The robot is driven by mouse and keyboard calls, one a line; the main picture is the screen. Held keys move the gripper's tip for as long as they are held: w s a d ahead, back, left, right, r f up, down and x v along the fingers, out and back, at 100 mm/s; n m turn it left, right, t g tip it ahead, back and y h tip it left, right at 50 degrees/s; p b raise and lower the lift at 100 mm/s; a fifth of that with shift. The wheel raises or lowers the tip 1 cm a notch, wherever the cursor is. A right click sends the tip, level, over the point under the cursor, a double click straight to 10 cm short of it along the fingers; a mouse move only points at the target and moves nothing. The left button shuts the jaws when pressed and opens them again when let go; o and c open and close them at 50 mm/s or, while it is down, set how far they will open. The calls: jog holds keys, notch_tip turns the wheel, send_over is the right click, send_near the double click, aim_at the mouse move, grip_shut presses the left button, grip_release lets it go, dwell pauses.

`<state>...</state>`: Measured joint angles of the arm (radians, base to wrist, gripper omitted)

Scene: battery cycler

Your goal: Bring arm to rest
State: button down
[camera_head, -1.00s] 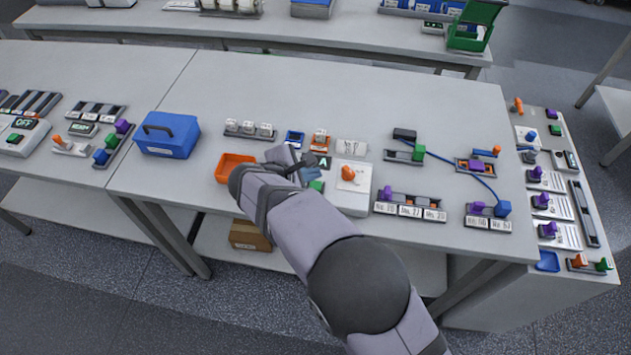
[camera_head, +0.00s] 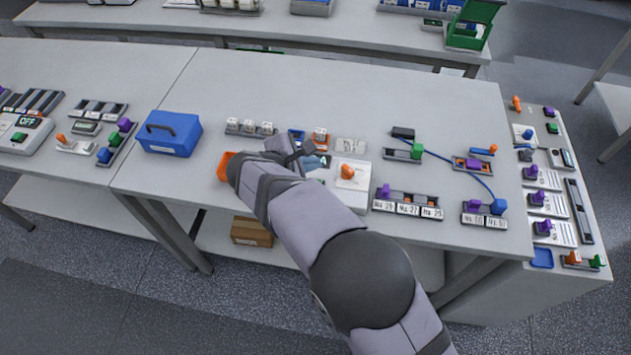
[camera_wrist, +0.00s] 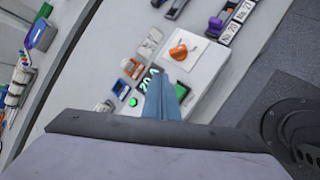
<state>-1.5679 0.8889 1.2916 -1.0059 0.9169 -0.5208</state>
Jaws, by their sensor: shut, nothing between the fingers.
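My gripper (camera_head: 312,158) is above the middle of the table, just left of the white block with the orange knob (camera_head: 347,171). In the wrist view its blue-grey fingers (camera_wrist: 162,98) are together and empty, pointing at a small dark display (camera_wrist: 149,80) with pale green characters. A green button (camera_wrist: 132,101) shows beside the display in the wrist view. My arm hides part of the orange tray (camera_head: 224,165) and the front middle of the table in the head view.
A blue box with a handle (camera_head: 170,134) stands left of my arm. A row of white cells (camera_head: 249,127) lies behind it. Labelled holders (camera_head: 408,204) and a blue cable (camera_head: 458,165) are at the right. Bare table (camera_head: 330,90) lies behind these.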

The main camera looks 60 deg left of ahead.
jog(key=w+d+m+g+h, duration=0.15)
jog(key=w+d+m, duration=0.35)
jog(key=d, duration=0.5)
jog(key=w+d+r+m+g+h, duration=0.1)
jog(key=w+d+m+h, duration=0.15)
jog(key=w+d, duration=0.6)
jog(key=w+d+m+g+h, duration=0.1)
jog(key=w+d+m, duration=0.4)
jog(key=d, duration=0.6)
jog(key=s+d+m+g, duration=0.2)
jog(key=d+m, duration=0.3)
jog(key=d, duration=0.5)
jog(key=s+d+m+g, duration=0.2)
jog(key=d+m, duration=0.3)
jog(key=d, duration=0.5)
jog(key=s+d+m+g+y, duration=0.1)
jog(key=s+d+m, duration=0.7)
jog(key=s+d, duration=0.1)
jog(key=shift+s+f+m+y, duration=0.25)
jog(key=shift+f+m+y, duration=0.1)
jog(key=shift+f+y, duration=0.05)
